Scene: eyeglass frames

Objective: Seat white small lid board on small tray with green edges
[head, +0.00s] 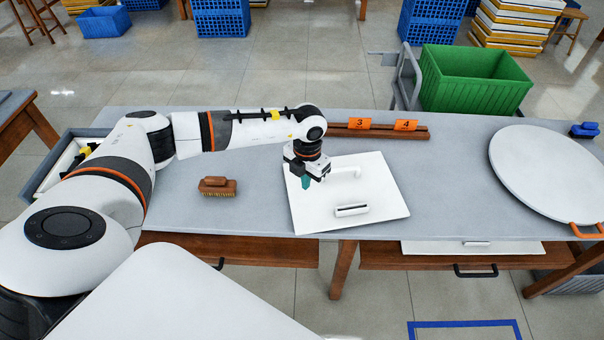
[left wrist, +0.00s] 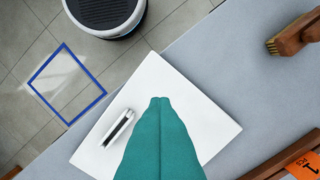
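A white lid board (head: 385,205) lies on the grey table, with one upright handle (head: 351,210) near its front and another at the back. It also shows in the left wrist view (left wrist: 205,120), where one handle (left wrist: 117,128) is to the left of my fingers. My left gripper (head: 306,183) is over the left back part of the board. Its teal fingers (left wrist: 160,100) meet at the tips with nothing seen between them; contact with the board cannot be told. The back handle is hidden in the wrist view. I cannot make out a green-edged tray. My right gripper is out of view.
A wooden brush (head: 218,187) lies left of the board. Wooden strips with orange number tags (head: 361,124) run along the back edge. A large round white lid (head: 560,170) is at the right. A green crate (head: 470,80) stands behind the table. Table between board and round lid is clear.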

